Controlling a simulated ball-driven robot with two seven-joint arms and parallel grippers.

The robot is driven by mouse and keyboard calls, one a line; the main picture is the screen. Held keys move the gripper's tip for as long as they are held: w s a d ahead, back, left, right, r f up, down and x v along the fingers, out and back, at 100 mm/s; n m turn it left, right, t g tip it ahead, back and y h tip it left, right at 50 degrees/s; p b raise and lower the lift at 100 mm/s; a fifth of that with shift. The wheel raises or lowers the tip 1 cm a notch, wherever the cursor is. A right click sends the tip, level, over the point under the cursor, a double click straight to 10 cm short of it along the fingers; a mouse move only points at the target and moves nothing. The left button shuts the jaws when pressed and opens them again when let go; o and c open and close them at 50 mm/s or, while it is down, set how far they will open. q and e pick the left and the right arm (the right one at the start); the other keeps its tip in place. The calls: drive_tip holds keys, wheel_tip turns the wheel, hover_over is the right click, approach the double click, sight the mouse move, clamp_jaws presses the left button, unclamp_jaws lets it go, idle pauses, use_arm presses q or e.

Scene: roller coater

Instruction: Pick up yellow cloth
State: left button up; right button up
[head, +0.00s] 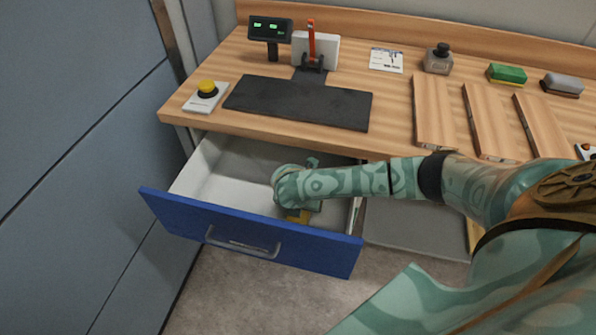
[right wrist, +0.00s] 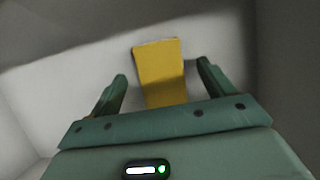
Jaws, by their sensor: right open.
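The yellow cloth (right wrist: 160,68) lies on the white floor of the open drawer. In the right wrist view it shows between and beyond the fingers of my right gripper (right wrist: 160,85). The fingers are spread on either side of it, and its near end is hidden behind the gripper body. In the head view my right arm reaches into the blue-fronted drawer (head: 245,232), and my right gripper (head: 296,214) points down there. A little yellow shows at the gripper, too small to tell whether it is cloth. My left gripper is not in view.
The drawer walls stand close around my right gripper. Above is a wooden worktop (head: 390,140) with a black mat (head: 300,101), a yellow button (head: 206,88), a small display (head: 270,28), several wooden boards (head: 432,112) and a green sponge-like block (head: 507,73).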

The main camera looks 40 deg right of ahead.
drive_tip(key=shift+w+d+f, duration=0.15)
drive_tip(key=shift+f, duration=0.55)
drive_tip(key=shift+r, duration=0.2)
drive_tip(key=shift+f, duration=0.25)
drive_tip(key=shift+c, duration=0.3)
drive_tip(key=c, duration=1)
